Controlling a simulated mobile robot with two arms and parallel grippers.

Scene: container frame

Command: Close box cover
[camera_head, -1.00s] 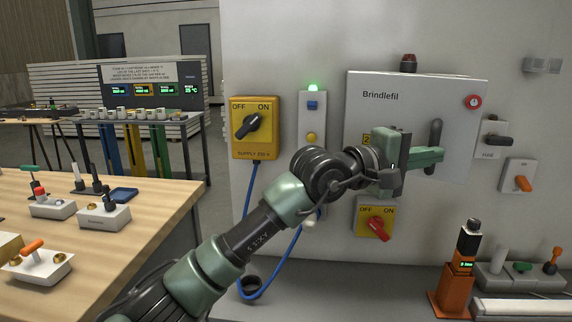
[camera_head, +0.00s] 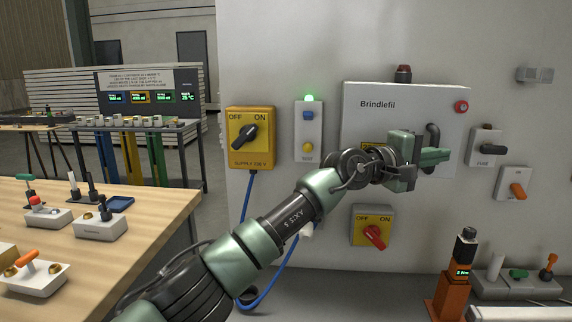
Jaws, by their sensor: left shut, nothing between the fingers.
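The grey-white box marked "Brindlefil" (camera_head: 390,118) hangs on the wall, with its cover toward me. The cover lies close to the box body; I cannot tell whether it is fully flush. A dark upright handle (camera_head: 433,134) is at the cover's right side, and a round red button (camera_head: 461,107) is near its upper right corner. My left gripper (camera_head: 440,157) is shut and empty, in front of the cover's lower right part beside the handle. It hides the handle's lower part, and I cannot tell whether it touches the cover. My right gripper is not in view.
A yellow OFF/ON switch (camera_head: 250,137) and a button panel (camera_head: 309,132) are left of the box. Another switch (camera_head: 372,227) is below it. Fuse (camera_head: 486,147) and orange-lever (camera_head: 514,184) units are at right. A wooden bench (camera_head: 150,222) stands at left.

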